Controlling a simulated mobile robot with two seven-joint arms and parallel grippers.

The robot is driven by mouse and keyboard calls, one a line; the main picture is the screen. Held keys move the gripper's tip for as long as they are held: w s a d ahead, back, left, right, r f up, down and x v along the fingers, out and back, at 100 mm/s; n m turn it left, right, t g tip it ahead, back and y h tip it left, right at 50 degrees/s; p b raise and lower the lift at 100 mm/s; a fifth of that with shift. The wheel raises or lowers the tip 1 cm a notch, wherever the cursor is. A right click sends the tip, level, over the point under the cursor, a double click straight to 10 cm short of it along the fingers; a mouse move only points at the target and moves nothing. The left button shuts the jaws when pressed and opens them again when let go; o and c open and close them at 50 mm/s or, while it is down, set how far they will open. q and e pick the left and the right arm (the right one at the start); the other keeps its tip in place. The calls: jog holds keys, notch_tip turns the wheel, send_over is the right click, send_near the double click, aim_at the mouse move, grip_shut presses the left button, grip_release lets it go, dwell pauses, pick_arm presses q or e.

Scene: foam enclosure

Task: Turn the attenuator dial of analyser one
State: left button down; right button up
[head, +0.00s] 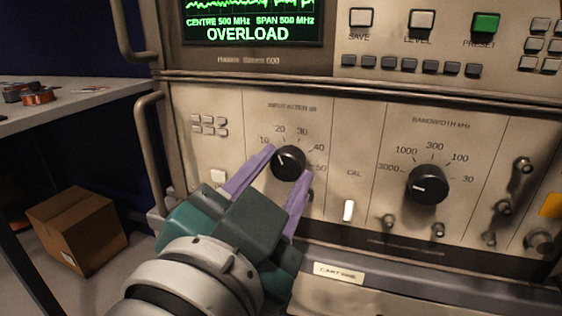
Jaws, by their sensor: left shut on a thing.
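The attenuator dial (289,163) is a round black knob under the label "INPUT ATTEN dB" on the beige analyser's lower panel. Its scale runs from 10 to 50. Its white mark points to the upper left, on the 10 to 20 side; the exact setting is hard to read. My left gripper (288,168) has its purple fingers on either side of this dial and is shut on it. The analyser's screen (251,22) shows a green trace and "OVERLOAD". My right gripper is out of view.
A bandwidth dial (428,184) is to the right, with a white CAL switch (348,210) between the dials. Small connectors line the lower right. Metal handles (150,140) stick out at the left. A cardboard box (77,229) stands below a bench (75,100).

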pick_arm(q)
jog(key=shift+m, duration=0.4)
jog(key=shift+c, duration=2.2)
grip_release()
jog(key=shift+s, duration=0.1)
jog(key=b+v, duration=0.1)
jog(key=v, duration=0.8)
jog(key=shift+s+b, duration=0.3)
jog(key=shift+b, duration=0.1)
jog(key=shift+a+r, duration=0.1)
